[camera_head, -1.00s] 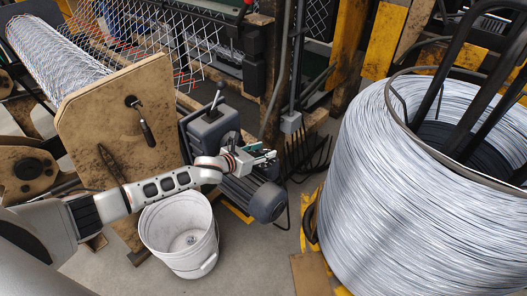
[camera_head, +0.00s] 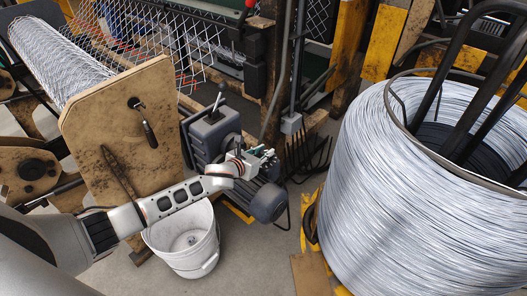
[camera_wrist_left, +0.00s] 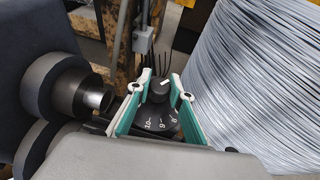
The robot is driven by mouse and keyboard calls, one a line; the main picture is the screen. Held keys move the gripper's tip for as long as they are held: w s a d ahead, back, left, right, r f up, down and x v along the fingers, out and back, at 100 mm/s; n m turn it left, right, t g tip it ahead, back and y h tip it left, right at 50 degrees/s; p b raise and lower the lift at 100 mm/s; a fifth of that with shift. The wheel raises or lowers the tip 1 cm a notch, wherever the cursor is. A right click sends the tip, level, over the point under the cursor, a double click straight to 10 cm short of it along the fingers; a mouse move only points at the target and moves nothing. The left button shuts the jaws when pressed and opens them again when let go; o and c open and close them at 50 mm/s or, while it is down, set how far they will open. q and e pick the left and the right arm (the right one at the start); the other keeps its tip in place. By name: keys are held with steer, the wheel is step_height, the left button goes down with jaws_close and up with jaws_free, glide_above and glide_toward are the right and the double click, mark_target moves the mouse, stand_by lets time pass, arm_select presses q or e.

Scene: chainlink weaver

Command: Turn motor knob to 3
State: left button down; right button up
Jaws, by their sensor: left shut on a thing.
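The motor knob (camera_wrist_left: 158,89) is a small black round knob with a white mark on top. It stands on a black dial (camera_wrist_left: 160,120) with white numbers; a 10 reads on the near side, the others are small. My left gripper (camera_wrist_left: 161,86) is shut on the knob, one green-lined finger on each side. In the head view my left gripper (camera_head: 263,159) is over the dark grey motor (camera_head: 267,202), and the knob is too small or hidden to make out there. Which number the white mark points to, I cannot tell. My right gripper is not in view.
A large wire coil (camera_head: 420,190) stands close on the right. A white bucket (camera_head: 182,240) is on the floor below my left arm. A wooden panel (camera_head: 110,110) and a grey box with a lever (camera_head: 210,130) stand to the left. A round motor part (camera_wrist_left: 60,85) is close beside the gripper.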

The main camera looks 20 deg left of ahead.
arm_select(q)
steer(key=shift+d+r+n+t+y+p, duration=0.1)
steer(key=shift+n+t+y+p, duration=0.1)
steer(key=shift+n+y, duration=0.3)
steer(key=shift+d+n+t+y+p, duration=0.1)
steer(key=shift+n+y+p, duration=0.05)
steer(key=shift+n+y, duration=0.35)
steer(key=n+y, duration=0.2)
steer(key=y, duration=0.1)
steer(key=shift+n, duration=0.3)
steer(key=n+y, duration=0.1)
steer(key=n+g+y, duration=0.1)
steer(key=shift+a+f+y, duration=0.1)
steer(key=shift+f+y, duration=0.15)
steer(key=shift+y, duration=0.15)
steer(key=shift+n+g+y, duration=0.3)
steer(key=shift+n+y, duration=0.3)
steer(key=shift+n, duration=0.1)
steer(key=shift+a+n+g+y+b, duration=0.1)
steer(key=shift+n+g+y+b, duration=0.2)
steer(key=shift+n+y+b, duration=0.25)
steer(key=shift+r, duration=0.1)
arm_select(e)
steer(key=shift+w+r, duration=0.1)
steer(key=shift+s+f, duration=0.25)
